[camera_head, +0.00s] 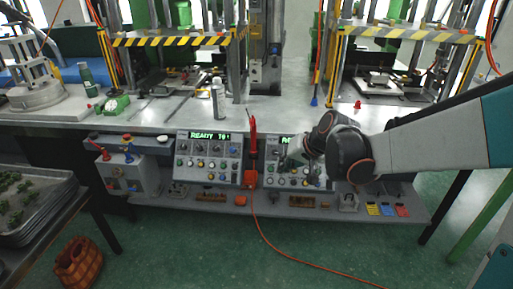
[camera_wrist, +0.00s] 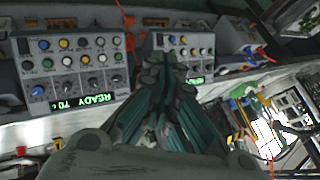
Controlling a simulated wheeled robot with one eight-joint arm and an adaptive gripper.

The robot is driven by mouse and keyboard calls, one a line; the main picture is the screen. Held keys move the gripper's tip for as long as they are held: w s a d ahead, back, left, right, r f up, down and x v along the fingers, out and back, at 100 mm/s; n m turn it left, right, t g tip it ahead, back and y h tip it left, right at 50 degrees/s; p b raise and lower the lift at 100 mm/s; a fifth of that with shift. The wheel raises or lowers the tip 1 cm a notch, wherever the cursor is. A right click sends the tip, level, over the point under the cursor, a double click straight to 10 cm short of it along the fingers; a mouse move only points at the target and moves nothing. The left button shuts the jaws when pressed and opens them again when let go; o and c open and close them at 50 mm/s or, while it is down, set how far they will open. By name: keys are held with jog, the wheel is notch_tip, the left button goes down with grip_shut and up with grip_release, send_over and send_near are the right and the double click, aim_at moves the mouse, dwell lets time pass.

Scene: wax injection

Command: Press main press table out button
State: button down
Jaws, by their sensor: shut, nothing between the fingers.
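Two grey control panels stand side by side under the bench edge, a left one (camera_head: 208,158) and a right one (camera_head: 270,177), each with coloured buttons, knobs and a lit green display. The labels are too small to read, so I cannot tell which button is the main press table out button. My gripper (camera_head: 290,163) is shut and empty, in front of the right panel in the head view. In the wrist view, my gripper (camera_wrist: 162,68) covers part of one panel (camera_wrist: 205,42), with the other panel (camera_wrist: 75,75) clear beside it. Contact with a button cannot be made out.
A red handle (camera_head: 253,140) with an orange cable stands between the panels. A spray can (camera_head: 218,100) stands on the bench (camera_head: 170,118). Presses with striped guards (camera_head: 170,41) stand behind. A shelf (camera_head: 330,212) runs below the panels. The green floor in front is mostly clear.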

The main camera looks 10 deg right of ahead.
aim_at(282, 181)
jog(key=w+d+f+m+y, duration=0.1)
jog(key=w+d+f, duration=0.1)
jog(key=w+f, duration=0.5)
jog(key=w+d+f+m+t+y, duration=0.1)
jog(key=w+f, duration=0.6)
jog(key=f, duration=0.9)
jog(key=shift+w+d+t+y, duration=0.35)
jog(key=shift+d+y, duration=0.45)
jog(key=shift+d, duration=0.4)
jog(key=shift+f, duration=0.1)
jog(key=shift+w+d+f+b, duration=0.2)
jog(key=shift+w+d+f, duration=0.1)
jog(key=shift+w+f, duration=0.7)
jog(key=shift+w+d+f+b, duration=0.15)
jog(key=shift+w+d+f, duration=0.15)
jog(key=shift+w+f, duration=0.7)
jog(key=shift+w+d+f+b, duration=0.25)
jog(key=shift+w+f, duration=0.5)
jog(key=shift+w, duration=0.45)
jog(key=shift+w+d, duration=0.1)
jog(key=shift+w+f, duration=0.25)
